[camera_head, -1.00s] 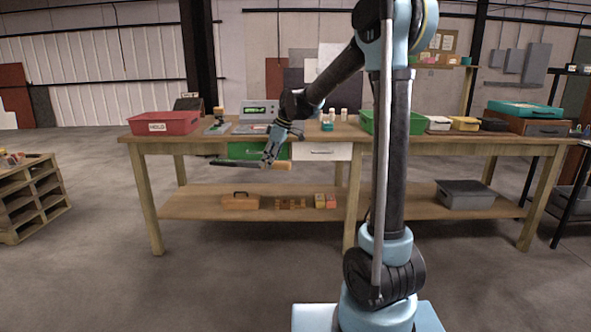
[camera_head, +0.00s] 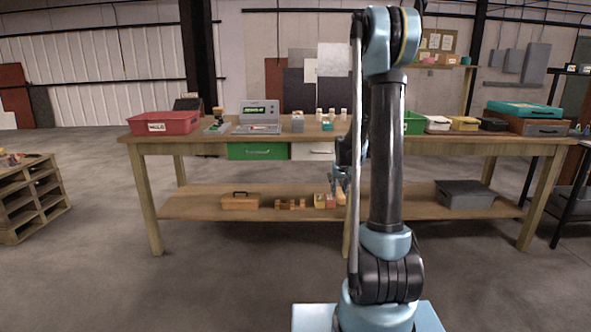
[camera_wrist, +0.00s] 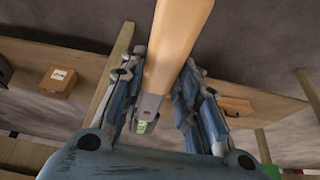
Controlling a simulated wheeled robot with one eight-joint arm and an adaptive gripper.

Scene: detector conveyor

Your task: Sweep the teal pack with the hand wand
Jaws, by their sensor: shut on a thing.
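The teal pack (camera_head: 327,126) is a small block on the bench top, in front of several white bottles. The hand wand (camera_wrist: 178,35) has a tan-orange handle, with a grey end and a small green lit panel between my fingers in the wrist view. My gripper (camera_wrist: 159,68) is shut around the wand. In the head view my gripper (camera_head: 342,168) hangs at the bench front, below and right of the teal pack and apart from it. My arm hides part of the gripper and most of the wand there.
A green bin (camera_head: 415,122) is partly behind my arm. Boxes sit on the lower shelf (camera_head: 185,205). The floor in front is clear.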

